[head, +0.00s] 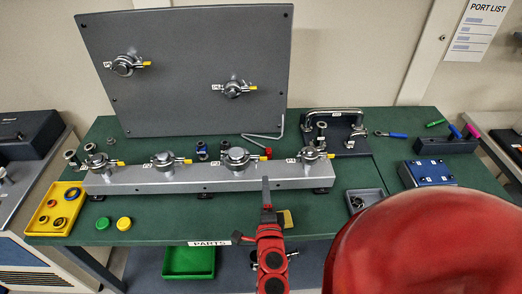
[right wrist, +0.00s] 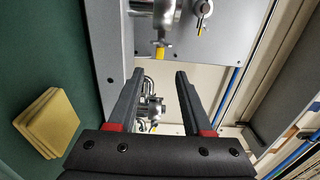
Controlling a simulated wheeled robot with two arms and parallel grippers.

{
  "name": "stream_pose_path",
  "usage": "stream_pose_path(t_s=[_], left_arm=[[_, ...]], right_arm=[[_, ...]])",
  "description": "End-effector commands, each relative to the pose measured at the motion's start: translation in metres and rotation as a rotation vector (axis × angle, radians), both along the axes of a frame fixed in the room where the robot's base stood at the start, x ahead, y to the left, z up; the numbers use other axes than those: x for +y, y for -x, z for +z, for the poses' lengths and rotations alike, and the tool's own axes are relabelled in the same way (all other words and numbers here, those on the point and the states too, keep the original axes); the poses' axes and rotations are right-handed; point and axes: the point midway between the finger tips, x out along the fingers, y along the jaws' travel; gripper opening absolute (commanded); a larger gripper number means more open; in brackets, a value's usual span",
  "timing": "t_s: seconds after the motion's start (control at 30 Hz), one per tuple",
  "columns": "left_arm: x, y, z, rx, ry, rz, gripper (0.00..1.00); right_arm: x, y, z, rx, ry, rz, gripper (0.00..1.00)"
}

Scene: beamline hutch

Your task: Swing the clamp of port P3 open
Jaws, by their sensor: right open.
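A grey rail (head: 205,178) on the green bench carries a row of several steel clamped ports. Their small labels are too blurred to read, so I cannot confirm which is P3. The third clamp from the left (head: 236,158) has a yellow-tipped lever pointing right and looks closed. My right gripper (head: 266,182) is in front of the rail, below and right of that clamp, not visibly touching it. In the right wrist view its jaws (right wrist: 158,74) are apart and empty. A steel clamp (right wrist: 152,108) shows beyond them, and a yellow lever tip (right wrist: 160,52) above. My left gripper is out of view.
An upright grey panel (head: 190,40) with two more clamps stands behind the rail. A yellow block stack (right wrist: 45,122) lies on the bench beside my right gripper. A yellow tray (head: 43,228) is at left; a grey tray (head: 350,194) and blue box (head: 428,172) are right.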

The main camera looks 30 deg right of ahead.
Motion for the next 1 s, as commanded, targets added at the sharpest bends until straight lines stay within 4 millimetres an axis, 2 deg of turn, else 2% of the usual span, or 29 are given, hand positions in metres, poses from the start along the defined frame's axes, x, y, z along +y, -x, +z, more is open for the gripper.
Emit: stream_pose_path(t_s=[0.47,0.87,1.0], left_arm=[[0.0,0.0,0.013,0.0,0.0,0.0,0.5],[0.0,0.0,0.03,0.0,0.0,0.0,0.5],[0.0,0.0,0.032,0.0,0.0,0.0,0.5]], right_arm=[[-0.037,-0.055,0.003,-0.001,0.003,-0.004,0.5],[-0.071,-0.115,0.004,-0.003,0.005,0.001,0.5],[-0.078,-0.125,0.003,-0.002,0.003,-0.002,0.5]])
